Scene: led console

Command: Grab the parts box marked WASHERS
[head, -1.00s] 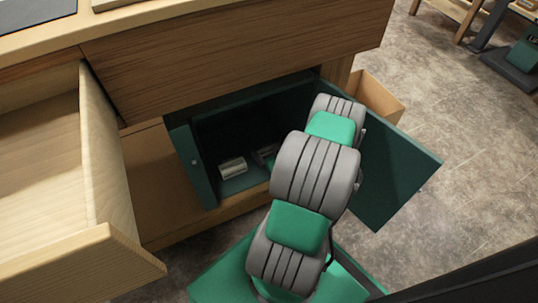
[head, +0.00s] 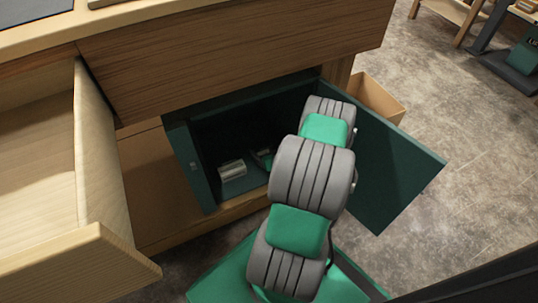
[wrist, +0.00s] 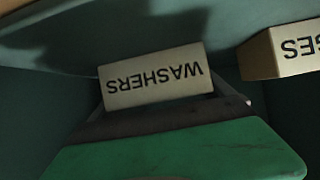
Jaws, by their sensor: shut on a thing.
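The parts box marked WASHERS (wrist: 155,78) shows in the wrist view, its lettering upside down, just beyond the green and dark body of my gripper. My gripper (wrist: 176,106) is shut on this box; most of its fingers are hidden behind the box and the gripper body. In the head view, my grey and green arm reaches into the open dark green cabinet (head: 186,160), and the arm covers much of the inside. I cannot make out the WASHERS box for certain there.
A second pale box (wrist: 292,50), its label cut off to end in "GES", is at the right in the wrist view. The cabinet door (head: 390,165) stands open right of my arm. An open wooden drawer (head: 100,180) juts out at the left.

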